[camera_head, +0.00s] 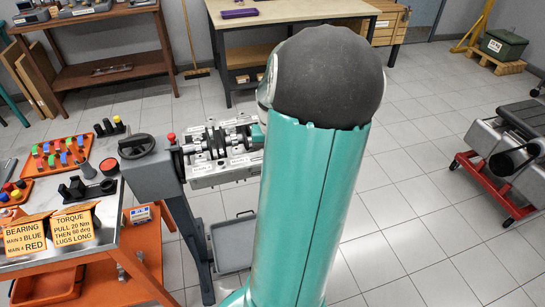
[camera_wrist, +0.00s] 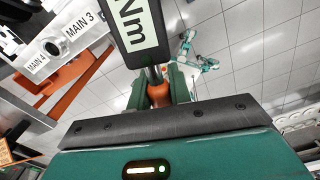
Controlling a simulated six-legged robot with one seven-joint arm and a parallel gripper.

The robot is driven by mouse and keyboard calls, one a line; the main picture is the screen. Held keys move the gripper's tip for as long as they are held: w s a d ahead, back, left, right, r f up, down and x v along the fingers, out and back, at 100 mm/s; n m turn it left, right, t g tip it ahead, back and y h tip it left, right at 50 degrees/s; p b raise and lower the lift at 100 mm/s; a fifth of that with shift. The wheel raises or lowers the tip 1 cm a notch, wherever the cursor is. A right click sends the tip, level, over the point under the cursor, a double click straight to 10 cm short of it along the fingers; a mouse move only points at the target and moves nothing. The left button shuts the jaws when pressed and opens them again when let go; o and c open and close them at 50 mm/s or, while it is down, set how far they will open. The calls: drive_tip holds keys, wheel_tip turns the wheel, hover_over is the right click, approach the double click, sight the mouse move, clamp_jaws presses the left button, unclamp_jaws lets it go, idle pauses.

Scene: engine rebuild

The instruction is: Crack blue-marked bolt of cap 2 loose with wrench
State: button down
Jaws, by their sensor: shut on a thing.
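In the wrist view my gripper (camera_wrist: 160,85) is shut on the orange-brown grip of a wrench (camera_wrist: 141,24). The wrench has a dark body with a white label ending in "Nm" and reaches out past the top edge, so its working end is out of view. The engine block (camera_head: 210,178) sits on a grey stand in the head view, with crankshaft and caps on top; my teal arm hides its right part. In the wrist view its caps marked MAIN 3 (camera_wrist: 80,26) and MAIN 4 show at upper left. I cannot make out cap 2's blue-marked bolt.
A bench (camera_head: 117,262) at left holds an orange tray (camera_head: 33,168) of coloured parts and two orange note cards (camera_head: 76,233). A wooden table (camera_head: 285,13) stands behind. A red wheeled stand (camera_head: 487,185) is at right. The tiled floor between is clear.

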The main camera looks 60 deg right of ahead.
drive_tip(key=shift+r, duration=0.7)
idle(1.1)
